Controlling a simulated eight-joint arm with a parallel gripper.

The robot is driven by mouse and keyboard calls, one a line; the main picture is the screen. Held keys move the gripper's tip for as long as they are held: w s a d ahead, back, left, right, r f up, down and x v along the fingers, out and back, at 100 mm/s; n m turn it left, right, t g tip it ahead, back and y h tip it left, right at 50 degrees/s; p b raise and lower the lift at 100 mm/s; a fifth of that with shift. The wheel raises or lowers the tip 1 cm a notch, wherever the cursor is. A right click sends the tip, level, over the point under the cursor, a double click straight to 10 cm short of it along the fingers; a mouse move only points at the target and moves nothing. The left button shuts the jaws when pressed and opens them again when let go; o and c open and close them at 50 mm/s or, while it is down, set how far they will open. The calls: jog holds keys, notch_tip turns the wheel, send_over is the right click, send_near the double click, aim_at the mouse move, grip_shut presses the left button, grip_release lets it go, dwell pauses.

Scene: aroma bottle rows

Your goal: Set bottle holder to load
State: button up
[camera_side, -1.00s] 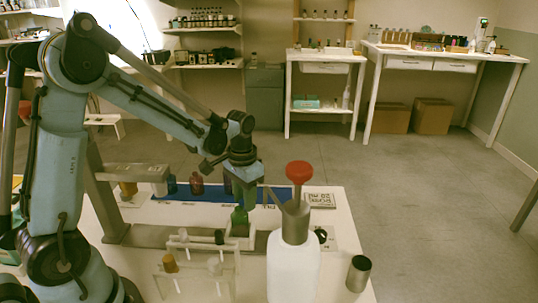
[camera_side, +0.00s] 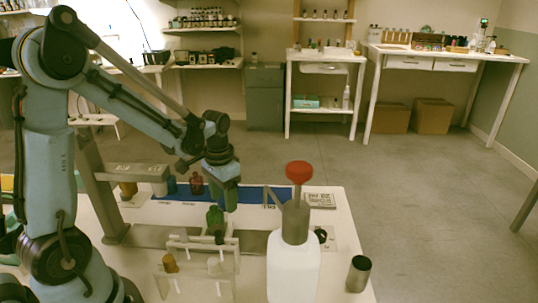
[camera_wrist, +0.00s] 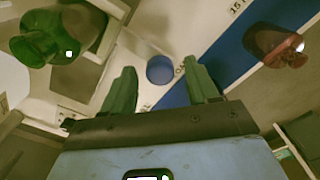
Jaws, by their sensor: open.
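A green bottle (camera_side: 215,222) stands upright over the grey rail (camera_side: 150,237); its holder is mostly hidden by the white rack in front. My gripper (camera_side: 229,205) is just above and behind the bottle in the side view, with its jaws apart. The wrist view shows the green bottle (camera_wrist: 58,38) at the upper left, outside the two green fingers. The space between the fingers (camera_wrist: 161,74) has no bottle held in it; a blue round thing shows beyond. I cannot read the holder's position markings.
A red bottle (camera_side: 196,184) stands on the blue strip (camera_side: 250,197) behind the rail. A white rack (camera_side: 200,262) with small coloured tops stands in front. A dark cup (camera_side: 358,274) stands at the right edge.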

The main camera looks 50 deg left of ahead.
notch_tip(320, 180, up, 12)
dwell(0.7)
jog(key=s+d+f+t, duration=0.1)
jog(key=s+d+t, duration=0.4)
jog(key=d, duration=0.5)
jog(key=shift+f+t, duration=0.25)
jog(key=shift+t, duration=0.85)
